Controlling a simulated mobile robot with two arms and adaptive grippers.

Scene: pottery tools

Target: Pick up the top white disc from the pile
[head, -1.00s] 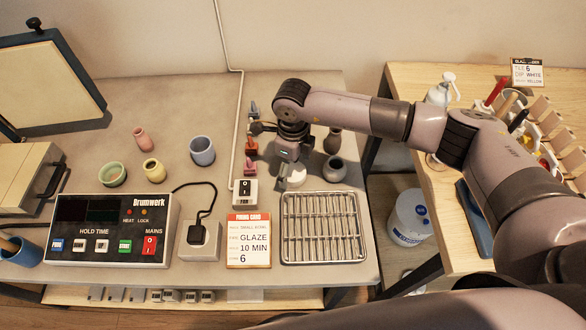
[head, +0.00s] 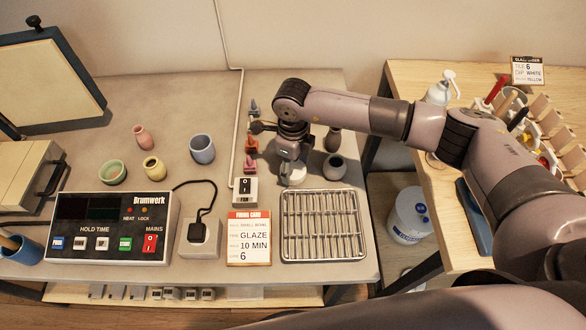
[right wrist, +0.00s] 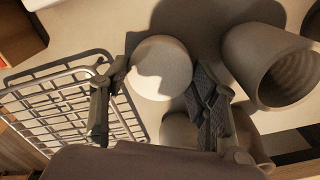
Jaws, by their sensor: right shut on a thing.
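The top white disc (right wrist: 160,66) shows as a round pale face between my fingers in the right wrist view. In the head view the white disc (head: 297,177) sits behind the metal rack and is partly hidden by my gripper. My right gripper (head: 293,170) points down over it, its two fingers at opposite sides of the disc and shut on it. Anything under the disc is hidden, so I cannot tell how high the pile is. My left gripper is not in view.
The metal wire rack (head: 323,252) lies just in front of the disc. A grey pot (head: 335,167) stands close on the right, with a dark vase (head: 333,140) behind it. Small coloured cones (head: 251,146) and the fan switch (head: 245,190) are close on the left.

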